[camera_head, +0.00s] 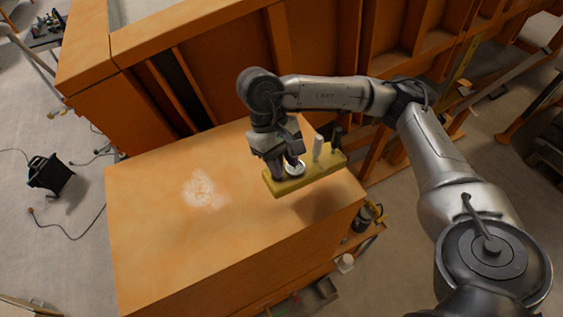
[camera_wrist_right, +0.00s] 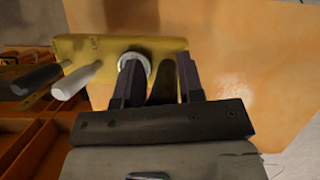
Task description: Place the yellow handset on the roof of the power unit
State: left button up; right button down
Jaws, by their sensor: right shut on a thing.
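The yellow handset (camera_head: 277,187) is a long block with a white round knob, a white stick and a dark stick on its top. My right gripper (camera_head: 283,168) is shut on it near the knob, at the handset's left end in the head view. The right wrist view shows the handset (camera_wrist_right: 92,47) beyond the fingers (camera_wrist_right: 160,78). The handset hangs over the right part of the power unit's flat orange roof (camera_head: 160,240); a shadow lies under it. The gap's height is hard to judge. My left gripper is not in view.
A pale worn patch (camera_head: 203,189) marks the middle of the roof, which is otherwise bare. A taller orange structure (camera_head: 225,60) rises along the back edge. A lower ledge with small objects (camera_head: 345,263) lies at the front right.

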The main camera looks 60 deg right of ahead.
aim_at(283, 181)
jog(key=shift+f+b, duration=0.8)
jog(key=shift+f, duration=2.35)
jog(key=shift+f+b, duration=0.5)
jog(key=shift+b, duration=0.25)
jog(key=c, duration=1.1)
grip_release()
jog(key=o, duration=0.4)
jog(key=shift+o, duration=0.2)
